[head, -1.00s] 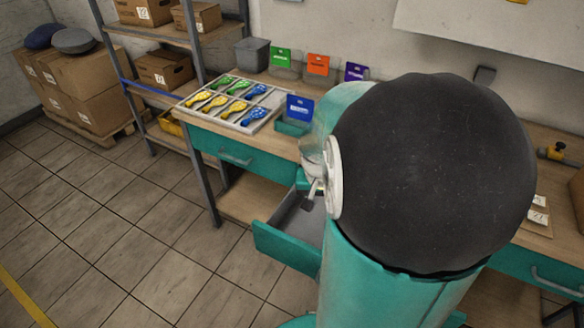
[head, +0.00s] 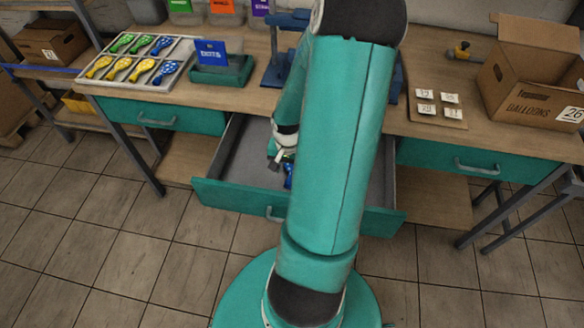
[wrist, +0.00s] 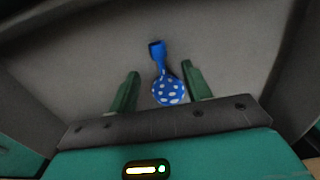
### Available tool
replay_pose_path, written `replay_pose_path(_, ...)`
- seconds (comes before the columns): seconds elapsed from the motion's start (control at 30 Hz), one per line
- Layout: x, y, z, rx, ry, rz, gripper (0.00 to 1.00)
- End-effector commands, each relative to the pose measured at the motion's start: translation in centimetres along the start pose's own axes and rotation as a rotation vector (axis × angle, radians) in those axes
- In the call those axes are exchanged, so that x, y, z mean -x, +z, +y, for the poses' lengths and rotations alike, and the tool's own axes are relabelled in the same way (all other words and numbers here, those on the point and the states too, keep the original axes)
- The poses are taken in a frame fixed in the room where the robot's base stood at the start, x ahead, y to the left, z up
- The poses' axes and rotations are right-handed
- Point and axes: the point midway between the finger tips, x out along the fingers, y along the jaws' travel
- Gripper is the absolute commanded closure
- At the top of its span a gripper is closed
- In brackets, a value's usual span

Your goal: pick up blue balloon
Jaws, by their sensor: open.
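A blue balloon with white dots (wrist: 168,90) lies on the grey floor of the open drawer (head: 240,198). Its round end is toward me and its neck points away. In the head view a small part of the blue balloon (head: 288,176) shows beside my arm; the rest is hidden. My gripper (wrist: 161,70) is open, with its two green fingers on either side of the balloon in the wrist view. Clear gaps show between the fingers and the balloon. In the head view my gripper (head: 277,157) is down inside the drawer, partly hidden by my arm.
A divided tray (head: 184,85) on the table holds green, yellow and blue balloons. A blue "DOTS" sign (head: 211,53) stands beside it. A cardboard box (head: 525,85) and a board with small cards (head: 438,108) are at the right. The drawer walls surround my gripper.

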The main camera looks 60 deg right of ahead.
Motion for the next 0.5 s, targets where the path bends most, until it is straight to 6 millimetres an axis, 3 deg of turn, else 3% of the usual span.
replay_pose_path(0.17,-1.2,0.0,0.1,0.001,0.000,-0.001,0.51)
replay_pose_path(0.5,-5.5,0.1,0.1,0.002,0.001,-0.001,0.51)
